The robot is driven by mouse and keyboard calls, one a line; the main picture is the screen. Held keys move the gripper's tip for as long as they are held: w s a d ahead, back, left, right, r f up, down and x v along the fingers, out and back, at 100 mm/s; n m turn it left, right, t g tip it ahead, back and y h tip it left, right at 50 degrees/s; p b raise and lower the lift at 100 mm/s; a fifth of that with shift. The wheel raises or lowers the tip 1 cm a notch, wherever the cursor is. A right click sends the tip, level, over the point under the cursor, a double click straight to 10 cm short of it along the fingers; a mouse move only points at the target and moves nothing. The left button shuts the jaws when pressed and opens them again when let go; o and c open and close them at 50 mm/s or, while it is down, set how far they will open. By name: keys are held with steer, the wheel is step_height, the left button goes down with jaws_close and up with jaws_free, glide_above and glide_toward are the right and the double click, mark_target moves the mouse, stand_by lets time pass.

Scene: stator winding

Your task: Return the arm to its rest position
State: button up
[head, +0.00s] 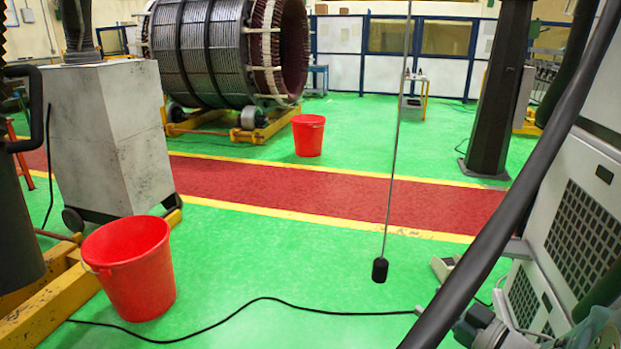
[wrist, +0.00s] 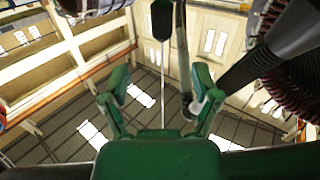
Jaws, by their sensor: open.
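My green gripper (wrist: 161,82) shows in the wrist view with its two fingers spread wide apart. Nothing is between the fingers. It points up toward the ceiling and roof windows. A black weight (head: 380,269) hangs on a thin cord in front of me in the head view. A black block on a pale line (wrist: 162,20) shows at the top of the wrist view, beyond the fingers. I cannot make out the gripper's fingers in the head view.
A red bucket (head: 130,270) stands front left beside a grey cabinet (head: 105,130). Another red bucket (head: 308,136) stands near the big stator (head: 215,55). A black cable (head: 265,300) crosses the green floor. A grey machine (head: 575,220) and dark pole (head: 500,90) stand right. The red walkway (head: 300,195) is clear.

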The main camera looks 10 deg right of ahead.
steer(key=w+d+r+m+h, duration=0.25)
steer(key=r+m+h, duration=0.25)
steer(key=h, duration=0.7)
steer(key=s+a+f+m+g+y, duration=0.1)
steer(key=s+a+f+g, duration=0.3)
steer(key=s+a+g, duration=0.5)
steer(key=s+a+y, duration=0.1)
steer(key=s+a, duration=0.4)
steer(key=s, duration=0.2)
steer(key=shift+a+m+y, duration=0.15)
steer(key=shift+m+y, duration=0.15)
steer(key=shift+m, duration=0.1)
